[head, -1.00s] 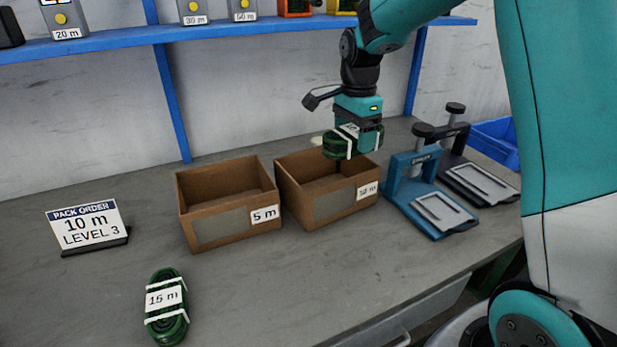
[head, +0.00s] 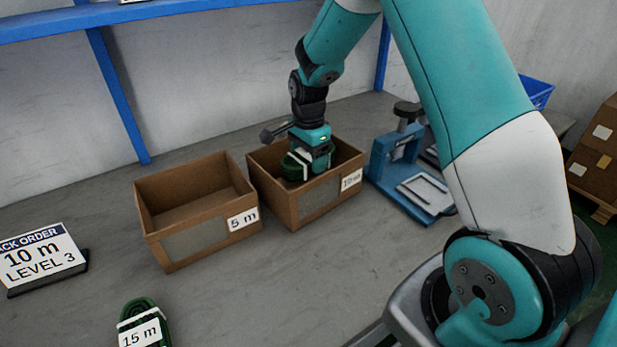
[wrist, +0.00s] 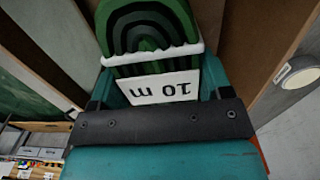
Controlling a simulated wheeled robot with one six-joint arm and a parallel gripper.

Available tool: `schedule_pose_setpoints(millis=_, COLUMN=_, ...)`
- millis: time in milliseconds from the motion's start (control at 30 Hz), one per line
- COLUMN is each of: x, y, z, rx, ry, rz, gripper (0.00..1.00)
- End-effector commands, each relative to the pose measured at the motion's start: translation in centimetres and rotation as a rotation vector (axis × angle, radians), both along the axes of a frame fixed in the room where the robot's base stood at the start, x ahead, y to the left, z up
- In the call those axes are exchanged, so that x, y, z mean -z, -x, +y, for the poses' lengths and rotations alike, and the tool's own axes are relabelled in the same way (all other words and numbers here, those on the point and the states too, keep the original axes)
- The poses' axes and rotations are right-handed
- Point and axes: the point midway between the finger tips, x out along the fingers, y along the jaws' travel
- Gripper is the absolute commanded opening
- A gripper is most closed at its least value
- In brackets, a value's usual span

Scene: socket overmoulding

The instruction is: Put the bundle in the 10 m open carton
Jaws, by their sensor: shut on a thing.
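The bundle (head: 293,169) is a green coil with white ties, and its label reads 10 m in the wrist view (wrist: 160,40). My gripper (head: 311,160) is shut on it and points down. It holds the bundle inside the mouth of the 10 m open carton (head: 296,212), a brown box with a label on its front right. The carton's front wall hides its floor, so I cannot tell whether the bundle touches the bottom. Brown carton walls flank the bundle in the wrist view.
The 5 m carton (head: 168,242) stands open and empty just left. A 15 m bundle (head: 140,325) lies at the front. A pack order sign (head: 40,256) reads 10 m, level 3. A blue press (head: 395,160) stands close on the right.

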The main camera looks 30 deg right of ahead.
Motion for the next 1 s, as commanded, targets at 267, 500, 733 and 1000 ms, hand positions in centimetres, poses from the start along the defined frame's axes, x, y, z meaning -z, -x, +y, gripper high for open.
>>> schedule_pose_setpoints(millis=267, x=2.7, y=0.0, z=-0.1, rx=0.001, ry=0.000, rz=0.000, gripper=0.41)
schedule_pose_setpoints(millis=500, x=6.1, y=0.0, z=-0.1, rx=0.001, ry=0.000, rz=0.001, gripper=0.41)
schedule_pose_setpoints(millis=733, x=6.4, y=0.0, z=-0.1, rx=0.001, ry=0.001, rz=-0.003, gripper=0.41)
schedule_pose_setpoints(millis=1000, x=6.5, y=0.0, z=-0.1, rx=0.001, ry=0.000, rz=-0.001, gripper=0.98)
